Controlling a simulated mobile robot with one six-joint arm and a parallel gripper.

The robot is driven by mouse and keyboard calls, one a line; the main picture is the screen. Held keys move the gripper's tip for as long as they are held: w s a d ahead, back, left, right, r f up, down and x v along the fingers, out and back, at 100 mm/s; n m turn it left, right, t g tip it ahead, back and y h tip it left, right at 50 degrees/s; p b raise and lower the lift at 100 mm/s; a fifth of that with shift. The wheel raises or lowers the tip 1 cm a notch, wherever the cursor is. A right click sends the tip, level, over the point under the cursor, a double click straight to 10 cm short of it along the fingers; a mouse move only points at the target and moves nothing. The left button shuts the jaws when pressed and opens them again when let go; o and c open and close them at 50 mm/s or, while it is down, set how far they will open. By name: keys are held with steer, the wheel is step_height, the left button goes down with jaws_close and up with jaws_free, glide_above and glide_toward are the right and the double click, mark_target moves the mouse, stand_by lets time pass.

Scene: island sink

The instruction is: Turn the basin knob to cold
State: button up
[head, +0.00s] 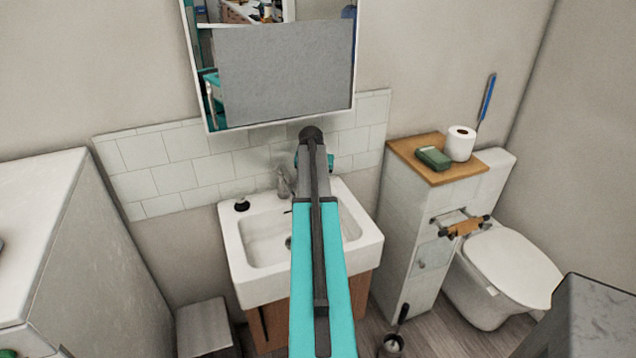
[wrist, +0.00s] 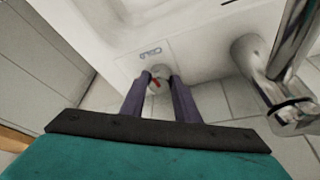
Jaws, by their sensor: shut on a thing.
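The basin knob (wrist: 160,72) is a small, pale round knob with a red mark, set on the white basin (wrist: 200,35). My gripper (wrist: 159,80) is shut on the knob, with one dark finger on each side of it. Small blue lettering (wrist: 150,53) that seems to read COLD shows just above the knob in the wrist view. The knob's exact setting is hard to tell. In the head view my teal arm reaches over the basin (head: 240,262) and hides the knob and fingertips.
A chrome faucet (wrist: 285,70) stands close to the right of my gripper; it also shows in the head view (head: 283,182). A mirror cabinet (head: 285,70) hangs above. A tiled cabinet (head: 400,245) and toilet (head: 500,270) stand at right, a white unit (head: 100,270) at left.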

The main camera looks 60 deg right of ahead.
steer(key=shift+d, duration=0.15)
stand_by(0.4)
steer(key=o, duration=1)
steer(key=shift+o, duration=0.2)
steer(key=shift+s+n, duration=0.1)
steer(key=shift+n, duration=0.2)
steer(key=shift+n+t+y+p, duration=0.3)
steer(key=shift+n+t+p, duration=0.45)
steer(key=shift+n, duration=1.05)
steer(key=shift+s+d+n+t+y+p, duration=0.1)
steer(key=shift+n+t+y+p, duration=0.3)
steer(key=shift+n, duration=0.75)
steer(key=shift+s+d+n+t+y+p, duration=0.1)
steer(key=shift+n+y+p, duration=0.45)
steer(key=shift+n, duration=0.6)
steer(key=shift+d+r+n+t+y+p, duration=0.15)
steer(key=shift+n+y+p, duration=0.2)
steer(key=shift+n+p, duration=0.65)
steer(key=shift+n+t+y+p, duration=0.1)
steer(key=shift+n+y+p, duration=0.2)
steer(key=shift+n+p, duration=0.7)
steer(key=n+y+p, duration=0.1)
steer(key=n+p, duration=0.1)
steer(key=n, duration=0.1)
steer(key=shift+d, duration=0.1)
steer(key=shift+n+p, duration=0.6)
steer(key=shift+p, duration=0.35)
